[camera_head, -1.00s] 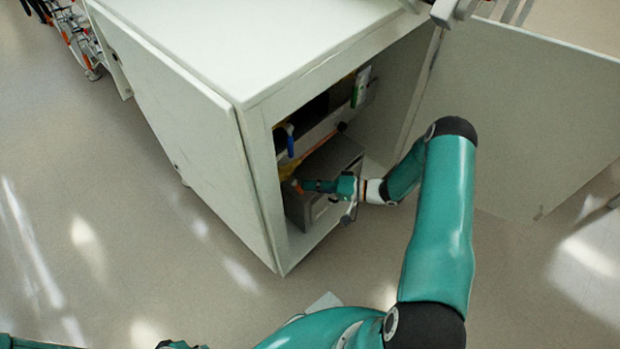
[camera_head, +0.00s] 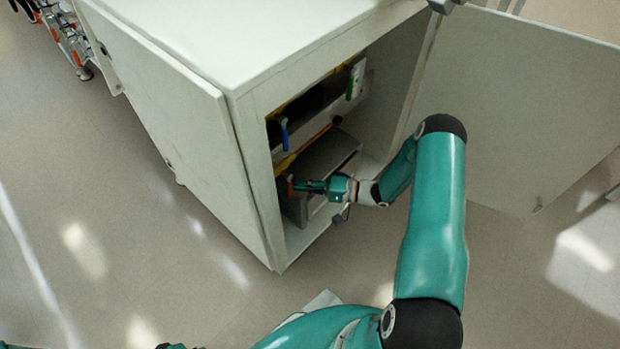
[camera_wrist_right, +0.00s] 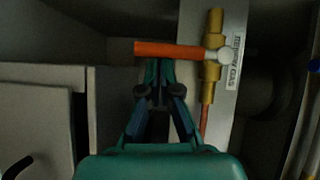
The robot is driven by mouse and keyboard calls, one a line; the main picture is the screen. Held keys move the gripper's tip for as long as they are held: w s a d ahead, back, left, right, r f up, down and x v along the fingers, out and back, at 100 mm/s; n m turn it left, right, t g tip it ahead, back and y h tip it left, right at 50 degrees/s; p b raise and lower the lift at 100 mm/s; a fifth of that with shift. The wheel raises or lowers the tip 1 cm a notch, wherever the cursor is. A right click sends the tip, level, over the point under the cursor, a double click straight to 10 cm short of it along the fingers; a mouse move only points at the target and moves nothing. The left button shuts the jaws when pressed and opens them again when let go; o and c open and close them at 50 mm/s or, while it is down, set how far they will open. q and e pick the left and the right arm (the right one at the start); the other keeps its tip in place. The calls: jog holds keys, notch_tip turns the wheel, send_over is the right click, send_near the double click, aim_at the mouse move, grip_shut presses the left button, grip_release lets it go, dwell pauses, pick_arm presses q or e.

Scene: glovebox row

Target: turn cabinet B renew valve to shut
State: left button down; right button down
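The valve with an orange lever handle (camera_wrist_right: 165,49) shows in the right wrist view. Its brass body (camera_wrist_right: 212,68) is on a light plate, with a label reading "renew" and a second word. The lever lies level, pointing left, across the upright brass pipe. My right gripper (camera_wrist_right: 159,68) has its fingers together just below the lever; whether the tips touch it I cannot tell. In the head view my right gripper (camera_head: 300,185) reaches into the open cabinet (camera_head: 257,190), with a small orange spot (camera_head: 290,187) at its tips. My left gripper is not clearly visible.
The open cabinet door (camera_head: 510,120) stands to the right of my right arm. Inside, a grey box (camera_head: 325,158) and a blue handle (camera_head: 284,134) sit near the gripper. A dark round part (camera_wrist_right: 258,90) is right of the plate.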

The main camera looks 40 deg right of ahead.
jog(key=shift+s+a, duration=0.15)
jog(key=shift+f, duration=0.1)
jog(key=d, duration=0.1)
jog(key=d+b, duration=0.1)
jog(key=d, duration=0.1)
jog(key=d+b, duration=0.1)
jog(key=d, duration=0.1)
jog(key=shift+s, duration=0.25)
jog(key=p+v, duration=0.1)
jog(key=v, duration=0.8)
jog(key=shift+f+p, duration=0.15)
jog(key=shift+p, duration=0.15)
jog(key=shift+s, duration=0.1)
